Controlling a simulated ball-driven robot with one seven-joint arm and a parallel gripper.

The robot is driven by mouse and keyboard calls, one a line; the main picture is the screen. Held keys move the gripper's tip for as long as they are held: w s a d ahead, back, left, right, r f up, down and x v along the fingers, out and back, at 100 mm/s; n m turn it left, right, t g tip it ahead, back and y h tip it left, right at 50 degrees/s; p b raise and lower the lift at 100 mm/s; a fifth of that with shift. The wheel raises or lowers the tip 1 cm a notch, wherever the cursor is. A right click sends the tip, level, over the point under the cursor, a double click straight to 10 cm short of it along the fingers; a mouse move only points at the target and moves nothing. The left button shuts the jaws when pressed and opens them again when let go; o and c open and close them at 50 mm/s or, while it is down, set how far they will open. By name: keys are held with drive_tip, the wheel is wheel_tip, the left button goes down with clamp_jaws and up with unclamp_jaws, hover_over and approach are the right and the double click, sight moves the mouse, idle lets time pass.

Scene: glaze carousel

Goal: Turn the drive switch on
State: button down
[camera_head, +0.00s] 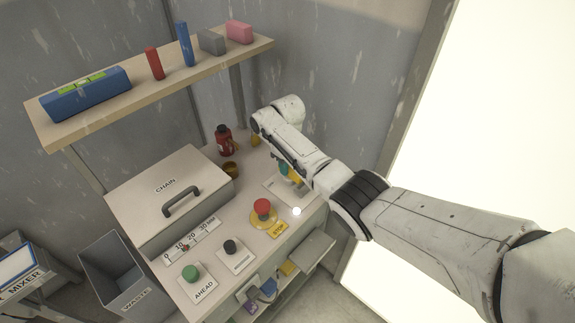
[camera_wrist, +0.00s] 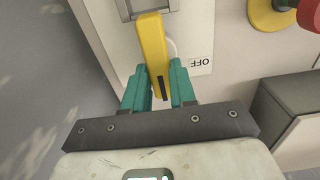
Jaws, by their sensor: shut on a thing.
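The drive switch is a yellow lever (camera_wrist: 151,38) on a pale plate (camera_wrist: 195,20), large in the wrist view. An OFF label (camera_wrist: 200,63) reads upside down beside the lever's lower part. My gripper (camera_wrist: 160,75) has its teal fingers on either side of the lever, shut on it. In the head view my gripper (camera_head: 287,171) is at the switch plate (camera_head: 285,193) on the far right of the bench top, and my arm hides much of the switch. The ON mark is not readable in either view.
A red stop button (camera_head: 262,207) on a yellow base is left of the switch plate. A black knob (camera_head: 230,247) and a green AHEAD button (camera_head: 190,273) are nearer.

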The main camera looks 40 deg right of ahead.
drive_tip(key=shift+r, duration=0.1)
drive_tip(key=c, duration=0.9)
unclamp_jaws()
wheel_tip(320, 180, up, 11)
drive_tip(key=shift+f, duration=0.15)
drive_tip(key=shift+f, duration=0.1)
